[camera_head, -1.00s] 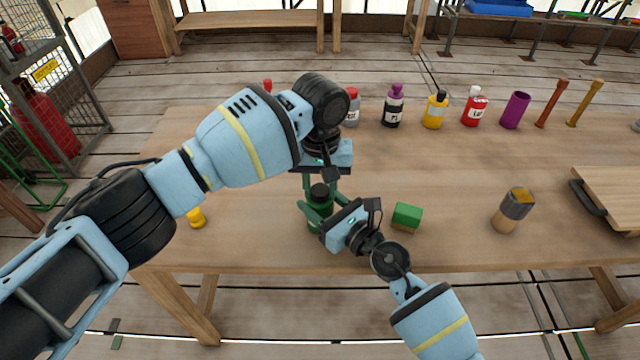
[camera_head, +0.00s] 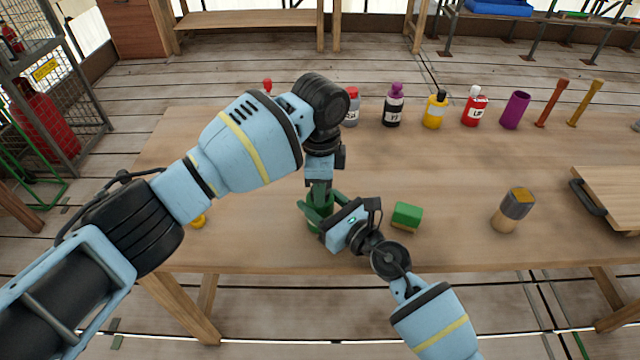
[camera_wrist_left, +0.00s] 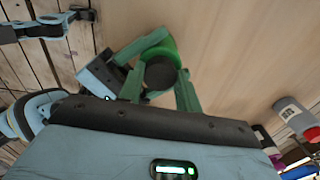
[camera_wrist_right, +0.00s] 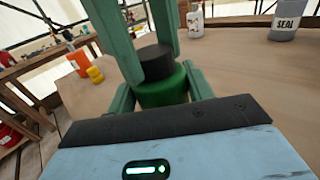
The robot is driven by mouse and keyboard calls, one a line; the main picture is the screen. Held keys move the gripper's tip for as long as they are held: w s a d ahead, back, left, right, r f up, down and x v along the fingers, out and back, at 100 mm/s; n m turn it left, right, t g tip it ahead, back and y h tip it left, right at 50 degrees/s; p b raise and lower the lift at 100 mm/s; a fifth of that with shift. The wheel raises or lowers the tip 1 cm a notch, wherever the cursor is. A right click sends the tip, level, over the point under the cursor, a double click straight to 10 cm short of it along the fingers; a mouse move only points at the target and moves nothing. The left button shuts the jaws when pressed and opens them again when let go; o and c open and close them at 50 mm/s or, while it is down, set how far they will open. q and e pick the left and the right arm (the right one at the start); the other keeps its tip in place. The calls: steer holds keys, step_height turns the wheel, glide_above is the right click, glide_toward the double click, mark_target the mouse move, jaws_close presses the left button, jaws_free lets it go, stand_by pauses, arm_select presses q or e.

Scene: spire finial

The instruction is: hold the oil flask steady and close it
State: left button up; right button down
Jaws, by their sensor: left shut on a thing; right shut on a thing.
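The green oil flask (camera_head: 316,226) stands upright near the table's front edge. My right gripper (camera_head: 322,214) is shut around its body, one finger on each side; the flask also shows in the right wrist view (camera_wrist_right: 163,92). A black cap (camera_wrist_right: 155,60) sits on top of the flask; I cannot tell how tightly it is seated. My left gripper (camera_head: 319,190) points down from above and is shut on the cap. The left wrist view shows the cap (camera_wrist_left: 161,74) between its green fingers. In the head view the cap is hidden by the fingers.
A green block (camera_head: 407,215) lies just right of my right gripper. A brush-like object (camera_head: 513,210) and a wooden board (camera_head: 612,195) are farther right. Several bottles, including a yellow one (camera_head: 435,110), line the back. A small yellow item (camera_head: 198,221) is partly behind my left arm.

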arm_select(q)
steer(key=m, duration=0.4)
steer(key=o, duration=1.1)
steer(key=shift+r, duration=0.1)
steer(key=shift+r, duration=2.15)
steer(key=shift+c, duration=0.6)
